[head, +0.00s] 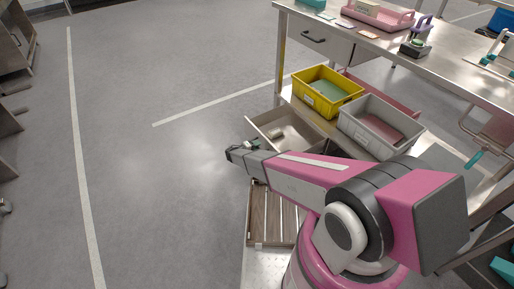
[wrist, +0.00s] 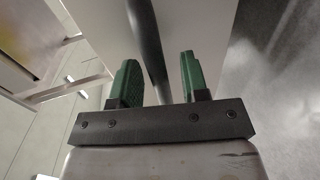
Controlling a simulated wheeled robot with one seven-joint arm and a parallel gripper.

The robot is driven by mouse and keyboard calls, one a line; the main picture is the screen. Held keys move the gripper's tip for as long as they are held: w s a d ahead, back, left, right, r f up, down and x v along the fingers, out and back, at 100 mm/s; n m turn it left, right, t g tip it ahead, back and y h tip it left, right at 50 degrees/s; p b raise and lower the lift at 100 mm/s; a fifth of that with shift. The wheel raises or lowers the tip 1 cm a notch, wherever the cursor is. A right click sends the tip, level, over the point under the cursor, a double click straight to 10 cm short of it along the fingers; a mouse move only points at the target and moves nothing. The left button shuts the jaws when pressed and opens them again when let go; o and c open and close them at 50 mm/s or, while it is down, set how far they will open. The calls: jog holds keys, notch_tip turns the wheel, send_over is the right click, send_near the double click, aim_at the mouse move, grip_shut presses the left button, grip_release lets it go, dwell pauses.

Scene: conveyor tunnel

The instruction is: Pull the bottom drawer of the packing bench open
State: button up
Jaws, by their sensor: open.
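The packing bench (head: 474,80) stands at the upper right in the head view. Its bottom drawer (head: 296,134) stands out from under the bench, and I see into its open top; part of it is hidden behind my arm. My gripper (head: 238,149) is at the front of this drawer. In the wrist view my gripper (wrist: 157,78) is open, with its two green fingers apart. A dark bar handle (wrist: 146,40) runs between the fingers, in front of a pale panel. There are visible gaps between bar and fingers.
A yellow bin (head: 328,92) and a grey bin (head: 380,128) sit on the bench's lower shelf. A shut upper drawer (head: 328,44) is under the bench top. A wooden slatted pallet (head: 270,215) lies below my arm. The floor to the left is clear.

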jog(key=v, duration=1)
jog(key=shift+s+a, duration=0.15)
jog(key=shift+s, duration=0.05)
jog(key=s+d+r+m+g+y, duration=0.2)
jog(key=s+d+r+g, duration=0.15)
jog(key=d+r, duration=0.65)
jog(key=s+d+r+m+g+y, duration=0.25)
jog(key=d+r+g, duration=0.25)
jog(key=d+r, duration=0.5)
jog(key=s+d+r+m+y, duration=0.2)
jog(key=s+d+r+y, duration=0.6)
jog(key=s+d+r, duration=0.5)
notch_tip(320, 180, up, 3)
jog(key=shift+f+m, duration=0.1)
jog(key=shift+m, duration=0.25)
